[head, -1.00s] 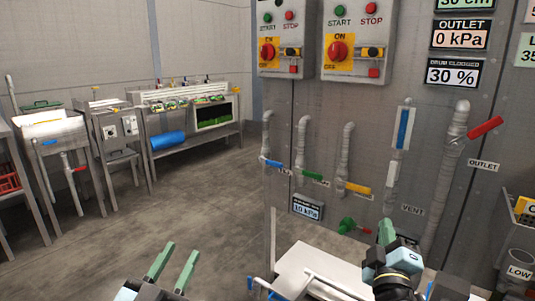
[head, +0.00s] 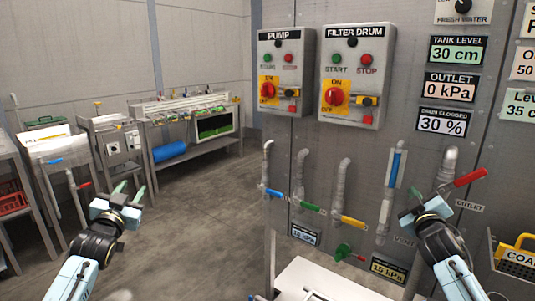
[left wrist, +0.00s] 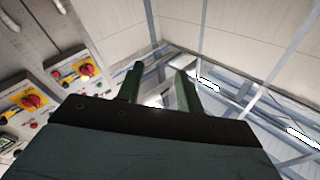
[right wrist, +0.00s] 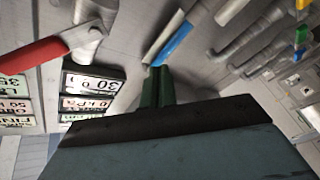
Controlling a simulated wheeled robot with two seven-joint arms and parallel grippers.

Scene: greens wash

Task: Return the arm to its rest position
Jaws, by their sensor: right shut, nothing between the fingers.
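My left gripper (head: 130,190) is raised at the left of the head view, with its green fingers apart and nothing between them. The left wrist view shows the same two spread fingers (left wrist: 160,85) against the wall and ceiling. My right gripper (head: 416,192) is raised at the right of the head view, in front of the grey panel. In the right wrist view its fingers (right wrist: 157,85) are together and empty. The red-handled outlet valve (head: 470,178) shows close beside it in the head view; I cannot tell whether they touch.
The panel carries a pump switch box (head: 286,72), a filter drum switch box (head: 352,78) and pipes with a blue valve handle (head: 274,192) and a yellow one (head: 352,222). A white surface (head: 325,282) is low in front. Benches (head: 190,120) stand at the left, with clear floor (head: 200,220) between.

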